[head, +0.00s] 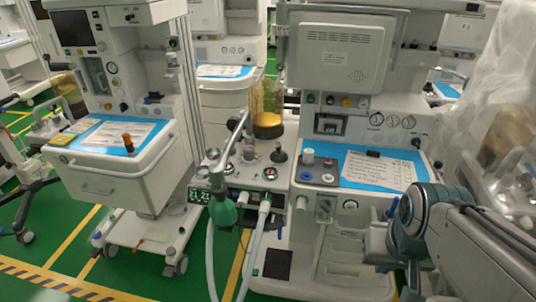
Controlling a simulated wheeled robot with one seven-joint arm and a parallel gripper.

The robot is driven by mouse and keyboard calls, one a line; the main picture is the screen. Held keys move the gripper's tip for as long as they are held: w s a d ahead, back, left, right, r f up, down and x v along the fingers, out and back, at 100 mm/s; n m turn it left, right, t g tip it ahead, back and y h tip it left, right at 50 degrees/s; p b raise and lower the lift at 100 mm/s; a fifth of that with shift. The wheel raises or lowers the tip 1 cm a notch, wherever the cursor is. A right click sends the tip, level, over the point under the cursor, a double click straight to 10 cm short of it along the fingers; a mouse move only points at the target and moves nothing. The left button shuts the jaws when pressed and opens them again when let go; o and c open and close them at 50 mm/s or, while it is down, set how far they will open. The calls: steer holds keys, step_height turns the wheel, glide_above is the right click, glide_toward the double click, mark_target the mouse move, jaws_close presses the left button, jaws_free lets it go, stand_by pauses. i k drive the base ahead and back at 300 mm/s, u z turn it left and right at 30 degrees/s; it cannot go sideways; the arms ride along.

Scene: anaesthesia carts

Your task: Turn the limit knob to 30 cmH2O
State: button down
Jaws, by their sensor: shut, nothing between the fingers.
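A black knob (280,155) stands on the top panel of the breathing unit (258,178) in the middle of the head view. It looks like the limit knob, but its label, scale and setting are too small to read. My arm comes in from the lower right, and its teal and grey joint shows right of the middle cart. The fingers of my gripper cannot be made out. No part of my arm touches the black knob; clear space lies between them.
Small round gauges (269,173) sit near the knob. A green bag (222,210) and pale hoses (258,235) hang in front. A blue mat with a paper sheet (377,171) lies right of the unit. Another cart (120,190) stands left. Clear plastic (500,110) drapes the right.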

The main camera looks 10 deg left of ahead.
mark_target(249, 150)
steer(key=u, duration=0.45)
steer(key=k, duration=0.55)
steer(key=u, duration=1)
steer(key=i, duration=0.7)
steer(key=z, duration=0.7)
steer(key=i, duration=0.9)
steer(key=z, duration=0.15)
